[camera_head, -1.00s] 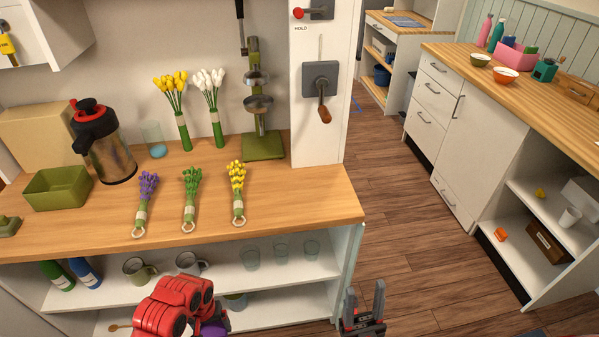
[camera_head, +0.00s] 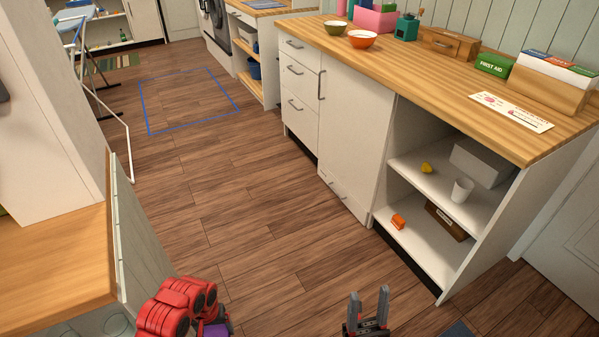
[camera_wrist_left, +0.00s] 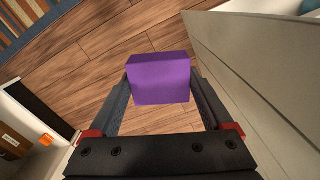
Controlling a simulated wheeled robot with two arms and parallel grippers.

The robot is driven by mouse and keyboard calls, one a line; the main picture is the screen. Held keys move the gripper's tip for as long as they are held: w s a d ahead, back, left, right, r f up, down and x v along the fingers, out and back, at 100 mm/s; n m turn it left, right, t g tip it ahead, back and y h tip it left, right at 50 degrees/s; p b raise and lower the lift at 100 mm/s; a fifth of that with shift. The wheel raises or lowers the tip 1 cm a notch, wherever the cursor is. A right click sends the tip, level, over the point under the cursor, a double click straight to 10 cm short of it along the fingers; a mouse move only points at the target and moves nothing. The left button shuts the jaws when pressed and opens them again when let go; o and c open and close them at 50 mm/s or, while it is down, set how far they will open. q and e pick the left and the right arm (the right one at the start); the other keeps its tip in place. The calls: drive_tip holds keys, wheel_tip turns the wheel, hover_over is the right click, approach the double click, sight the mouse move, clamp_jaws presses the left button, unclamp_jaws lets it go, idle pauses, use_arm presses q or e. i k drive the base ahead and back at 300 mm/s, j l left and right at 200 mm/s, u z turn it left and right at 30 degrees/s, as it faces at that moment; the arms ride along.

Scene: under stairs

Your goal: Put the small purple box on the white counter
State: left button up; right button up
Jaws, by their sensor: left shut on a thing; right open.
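The small purple box (camera_wrist_left: 160,80) is held between the fingers of my left gripper (camera_wrist_left: 162,95) in the left wrist view, above the wooden floor. In the head view a bit of the purple box (camera_head: 216,329) shows at the bottom edge, beside my red left wrist, which hides the left fingers. My right gripper (camera_head: 367,312) is open and empty at the bottom of the head view, fingers pointing up. A white-fronted counter (camera_head: 352,130) with a wooden top stands ahead to the right.
The counter top holds bowls (camera_head: 362,39), a green first aid box (camera_head: 493,65) and a paper card (camera_head: 511,112). Its open shelves hold a white cup (camera_head: 462,190) and an orange item (camera_head: 398,221). Another wooden counter (camera_head: 55,262) is close at left. Floor between is clear.

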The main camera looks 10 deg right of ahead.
sight(407, 71)
drive_tip(key=i+z, duration=0.3)
drive_tip(key=i, duration=0.25)
drive_tip(key=i+z, duration=0.25)
drive_tip(key=i, duration=0.25)
drive_tip(key=i+j+z, duration=0.3)
drive_tip(key=i, duration=0.25)
drive_tip(key=l, duration=0.1)
